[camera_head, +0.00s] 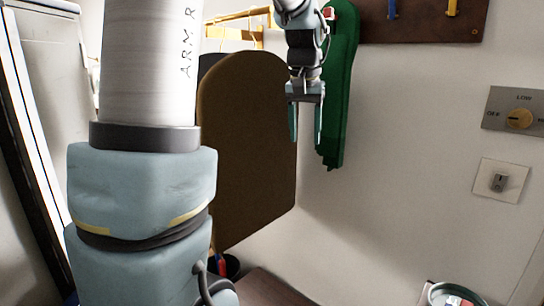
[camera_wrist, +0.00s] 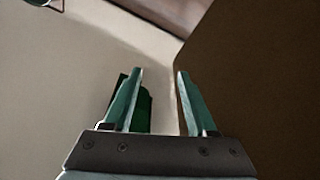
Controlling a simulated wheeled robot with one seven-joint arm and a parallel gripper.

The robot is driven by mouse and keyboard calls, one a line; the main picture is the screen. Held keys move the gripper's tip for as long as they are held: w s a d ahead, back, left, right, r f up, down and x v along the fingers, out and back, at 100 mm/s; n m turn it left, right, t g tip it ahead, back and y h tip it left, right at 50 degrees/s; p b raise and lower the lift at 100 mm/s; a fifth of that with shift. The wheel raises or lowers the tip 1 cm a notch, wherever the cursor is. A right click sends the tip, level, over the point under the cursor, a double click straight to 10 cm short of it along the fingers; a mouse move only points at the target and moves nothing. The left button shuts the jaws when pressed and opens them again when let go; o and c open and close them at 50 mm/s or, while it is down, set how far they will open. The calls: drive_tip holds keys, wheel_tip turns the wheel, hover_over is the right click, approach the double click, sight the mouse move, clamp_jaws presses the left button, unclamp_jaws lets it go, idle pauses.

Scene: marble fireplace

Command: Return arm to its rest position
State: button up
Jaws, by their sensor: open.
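My gripper (camera_head: 306,125) hangs fingers down in the upper middle of the head view, open and empty. In the wrist view my gripper (camera_wrist: 155,75) shows its two green fingers spread apart with nothing between them. A long green hanging item (camera_head: 341,90) is on the wall just right of my gripper. In the wrist view its dark green end (camera_wrist: 138,110) shows behind the left finger. A large brown panel (camera_head: 248,150) stands just left of my gripper; it fills the right side of the wrist view (camera_wrist: 260,90). My arm covers much of the head view's left side.
A brown wooden rack (camera_head: 425,18) with hooks is at the top right on the white wall. A dial plate (camera_head: 516,112) and a switch (camera_head: 500,181) are on the right. A round container (camera_head: 455,294) is at the bottom right. The wall area right of the green item is bare.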

drive_tip(key=s+a+f+n, duration=0.2)
drive_tip(key=s+a+f, duration=1.1)
drive_tip(key=f, duration=0.4)
drive_tip(key=shift+s+a+f+n+g+y, duration=0.2)
drive_tip(key=shift+a+n+g+y, duration=0.15)
drive_tip(key=shift+a, duration=0.45)
